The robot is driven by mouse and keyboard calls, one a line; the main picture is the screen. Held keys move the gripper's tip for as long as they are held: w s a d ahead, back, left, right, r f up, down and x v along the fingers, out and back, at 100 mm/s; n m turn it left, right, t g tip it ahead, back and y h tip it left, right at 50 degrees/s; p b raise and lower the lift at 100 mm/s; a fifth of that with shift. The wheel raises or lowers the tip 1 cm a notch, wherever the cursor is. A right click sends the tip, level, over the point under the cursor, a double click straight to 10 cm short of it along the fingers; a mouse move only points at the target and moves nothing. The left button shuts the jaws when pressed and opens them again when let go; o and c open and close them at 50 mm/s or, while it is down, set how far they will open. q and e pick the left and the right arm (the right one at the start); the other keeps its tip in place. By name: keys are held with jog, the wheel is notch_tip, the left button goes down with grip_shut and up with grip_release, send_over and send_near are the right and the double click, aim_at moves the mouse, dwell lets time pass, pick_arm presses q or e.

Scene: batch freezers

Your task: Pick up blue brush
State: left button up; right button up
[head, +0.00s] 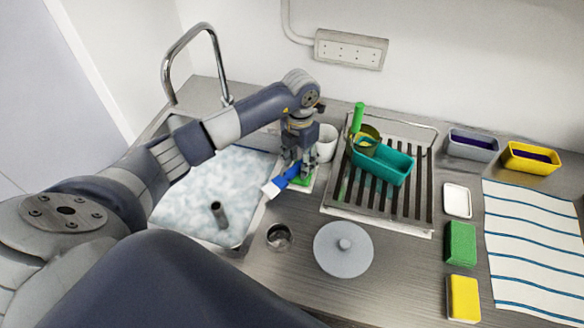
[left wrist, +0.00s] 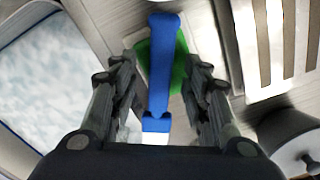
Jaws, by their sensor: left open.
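The blue brush (head: 287,177) lies at the right edge of the sink, its white bristle end toward the lower left in the head view. In the left wrist view the blue brush (left wrist: 163,68) runs between the two fingers, over a green pad. My left gripper (head: 295,165) is directly above the brush and pointing down. In the left wrist view my left gripper (left wrist: 162,95) is open, with a finger on each side of the brush and gaps visible between. My right gripper is in neither view.
A green pad (left wrist: 181,70) lies under the brush. The foamy sink (head: 190,190) is to the left. A drying rack (head: 330,198) with a teal container (head: 390,170) stands to the right. A white cup (head: 327,143) is close beside the gripper. A grey lid (head: 343,262) lies in front.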

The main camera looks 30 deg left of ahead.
pick_arm(q)
jog(key=shift+f, duration=0.25)
grip_shut()
jog(key=shift+r, duration=0.15)
